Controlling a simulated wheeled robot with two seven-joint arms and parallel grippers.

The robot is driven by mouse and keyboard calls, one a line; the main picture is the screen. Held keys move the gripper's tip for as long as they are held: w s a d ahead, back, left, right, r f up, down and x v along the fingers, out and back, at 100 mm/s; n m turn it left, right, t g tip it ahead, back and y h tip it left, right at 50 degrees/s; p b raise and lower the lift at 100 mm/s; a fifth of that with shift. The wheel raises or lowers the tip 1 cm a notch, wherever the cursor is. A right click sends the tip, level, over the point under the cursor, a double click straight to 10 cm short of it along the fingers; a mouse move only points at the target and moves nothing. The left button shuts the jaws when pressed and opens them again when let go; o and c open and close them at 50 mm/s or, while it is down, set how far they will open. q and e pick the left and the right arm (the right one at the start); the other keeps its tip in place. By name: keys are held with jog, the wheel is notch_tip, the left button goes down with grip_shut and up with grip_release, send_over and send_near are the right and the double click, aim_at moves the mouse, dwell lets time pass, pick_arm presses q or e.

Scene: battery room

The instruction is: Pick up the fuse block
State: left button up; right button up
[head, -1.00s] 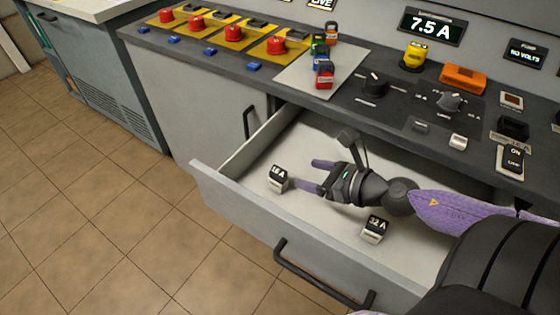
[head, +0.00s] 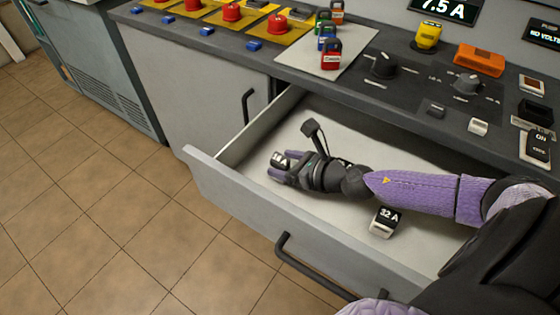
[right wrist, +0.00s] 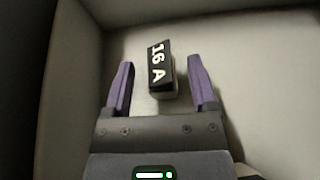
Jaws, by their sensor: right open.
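A fuse block marked 16 A, black on top with a pale body, lies in the open drawer (head: 240,200). It shows in the right wrist view (right wrist: 160,68) between the two purple fingers. My right gripper (right wrist: 160,85) is open around the block, with a gap on each side. In the head view my right gripper (head: 282,167) reaches into the drawer's left part and partly covers the 16 A block (head: 279,160). A second fuse block, marked 32 A (head: 385,221), lies in the drawer below my right forearm. My left gripper is not in view.
The drawer's front wall and handle (head: 310,268) stand out over the tiled floor. The control panel (head: 400,100) overhangs the drawer's back. Coloured padlocks (head: 331,55) and red buttons (head: 231,12) sit on the panel.

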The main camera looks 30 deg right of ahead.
jog(key=shift+x, duration=1.05)
grip_shut()
